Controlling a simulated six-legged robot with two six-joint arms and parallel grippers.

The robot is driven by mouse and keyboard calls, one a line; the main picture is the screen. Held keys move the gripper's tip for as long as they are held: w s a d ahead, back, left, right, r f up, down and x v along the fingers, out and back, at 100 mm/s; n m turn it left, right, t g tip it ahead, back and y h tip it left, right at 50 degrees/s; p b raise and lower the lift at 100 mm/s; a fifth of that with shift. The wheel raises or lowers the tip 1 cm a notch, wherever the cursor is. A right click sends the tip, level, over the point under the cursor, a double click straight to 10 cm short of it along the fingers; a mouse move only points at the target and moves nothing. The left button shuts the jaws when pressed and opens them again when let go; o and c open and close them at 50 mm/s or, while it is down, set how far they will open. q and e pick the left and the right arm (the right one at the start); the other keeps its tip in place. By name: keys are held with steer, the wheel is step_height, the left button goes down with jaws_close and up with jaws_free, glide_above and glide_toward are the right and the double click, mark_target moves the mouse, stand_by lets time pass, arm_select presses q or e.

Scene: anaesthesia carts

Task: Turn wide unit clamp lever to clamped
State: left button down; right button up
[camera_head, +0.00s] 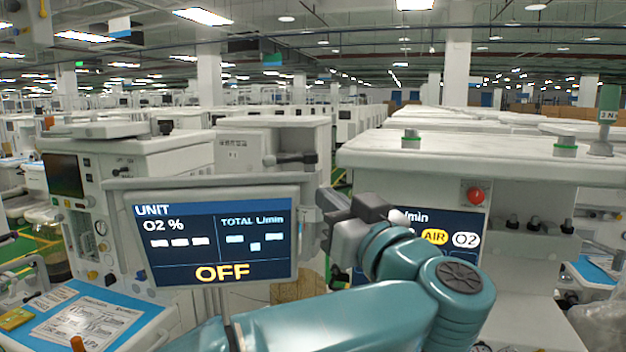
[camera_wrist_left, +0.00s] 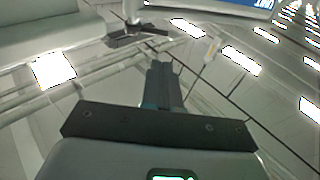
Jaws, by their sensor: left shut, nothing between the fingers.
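A lever with a dark grip (camera_head: 296,158) sticks out sideways near the top of the grey cabinet behind the screen, in the head view. A dark lever-like bar (camera_wrist_left: 137,39) also shows beyond my fingertips in the left wrist view; I cannot tell for sure that it is the same part. My left gripper (camera_head: 326,204) is at the right edge of the unit's screen (camera_head: 217,240), below and to the right of the lever. In the wrist view its fingers (camera_wrist_left: 160,66) are together and empty, apart from the bar. My right gripper is not in view.
The screen reads UNIT, O2 % and OFF. A white cart (camera_head: 450,150) with a red knob (camera_head: 475,196) stands close on the right, its display partly hidden by my arm. Another machine (camera_head: 130,165) and a blue-topped surface (camera_head: 95,318) are on the left.

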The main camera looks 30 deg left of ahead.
arm_select(q)
steer(key=p, duration=0.3)
glide_toward(282, 161)
steer(key=x, duration=0.5)
steer(key=shift+w+a, duration=0.1)
steer(key=shift+w+a+r, duration=0.15)
steer(key=shift+a, duration=0.35)
steer(key=shift+w+a, duration=0.2)
steer(key=shift+w, duration=0.1)
steer(key=shift+s, duration=0.15)
